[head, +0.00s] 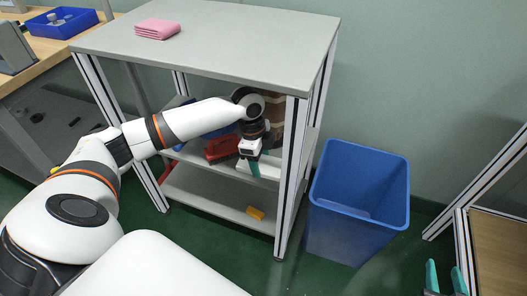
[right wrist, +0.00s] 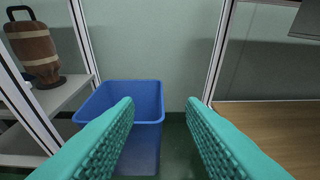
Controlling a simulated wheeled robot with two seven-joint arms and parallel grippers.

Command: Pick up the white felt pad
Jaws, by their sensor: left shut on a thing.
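My left gripper (head: 254,170) reaches into the shelf unit from the left, with its teal fingers pointing down at the middle shelf. It is shut on a white thing (head: 270,171), which looks like the white felt pad. The pad shows beside the fingers, low over the middle shelf; whether it touches the shelf I cannot tell. The fingers and the wrist hide part of it. My right gripper (head: 445,279) is at the lower right of the head view. In the right wrist view its teal fingers (right wrist: 160,115) are wide apart with nothing between them.
A red thing (head: 222,148) lies on the middle shelf left of my left gripper. A post (head: 291,165) stands close to its right. A pink cloth stack (head: 158,28) lies on the unit's top (head: 250,45). A blue bin (head: 358,205) stands on the floor to the right.

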